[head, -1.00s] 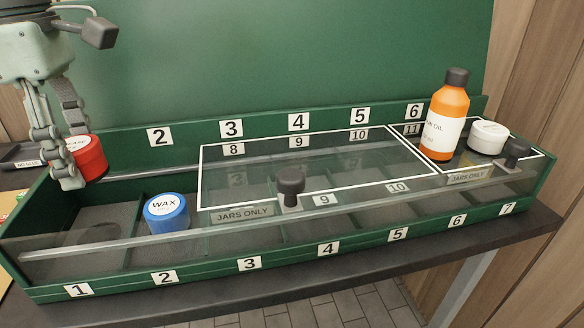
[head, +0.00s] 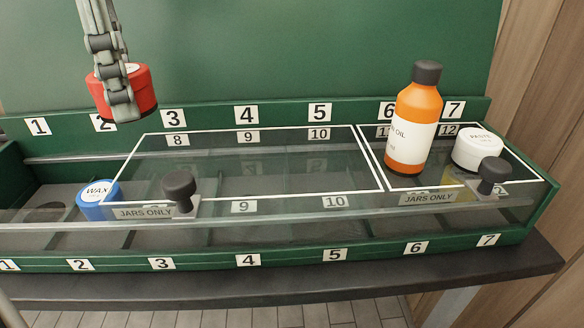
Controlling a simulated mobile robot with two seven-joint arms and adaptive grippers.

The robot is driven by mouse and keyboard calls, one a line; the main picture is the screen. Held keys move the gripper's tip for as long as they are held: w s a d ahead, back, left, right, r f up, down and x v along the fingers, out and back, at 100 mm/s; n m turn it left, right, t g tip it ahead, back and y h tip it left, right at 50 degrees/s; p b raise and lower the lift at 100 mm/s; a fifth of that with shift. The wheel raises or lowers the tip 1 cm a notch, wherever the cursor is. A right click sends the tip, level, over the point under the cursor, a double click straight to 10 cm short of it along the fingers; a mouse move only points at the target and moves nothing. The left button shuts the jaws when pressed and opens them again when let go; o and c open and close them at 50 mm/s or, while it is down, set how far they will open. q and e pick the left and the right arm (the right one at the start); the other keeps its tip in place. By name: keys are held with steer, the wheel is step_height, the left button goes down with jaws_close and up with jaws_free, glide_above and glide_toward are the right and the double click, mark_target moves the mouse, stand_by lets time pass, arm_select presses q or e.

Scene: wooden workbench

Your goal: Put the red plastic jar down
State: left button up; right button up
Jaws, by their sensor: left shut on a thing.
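The red plastic jar (head: 144,88) is upright in the air in front of the green back panel, just above the rear strip near number 2. My left gripper (head: 121,106) is shut on it, and the fingers hide its middle. Below is the green compartment rack (head: 300,258) with numbered bays. A blue wax jar (head: 97,206) stands in bay 2 at the left, beside the glass covers. My right gripper is not in view.
A clear cover (head: 270,165) marked "jars only" with a black knob (head: 180,190) spans the middle bays. An orange oil bottle (head: 412,115) and a white jar (head: 478,152) stand on the right cover, which has another knob (head: 492,175). Left bays look open.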

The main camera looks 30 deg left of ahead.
arm_select(q)
steer(key=shift+w+d, duration=0.15)
steer(key=shift+d, duration=0.05)
glide_above(247, 174)
step_height(247, 174, down, 7)
steer(key=shift+r+p, duration=0.1)
steer(key=shift+p, duration=0.25)
step_height(247, 174, down, 4)
steer(key=shift+r, duration=0.15)
steer(key=shift+f, duration=0.2)
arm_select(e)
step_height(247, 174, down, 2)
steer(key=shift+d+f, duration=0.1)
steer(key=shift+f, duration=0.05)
arm_select(q)
steer(key=shift+f, duration=0.15)
steer(key=o, duration=1.2)
steer(key=shift+o, duration=0.2)
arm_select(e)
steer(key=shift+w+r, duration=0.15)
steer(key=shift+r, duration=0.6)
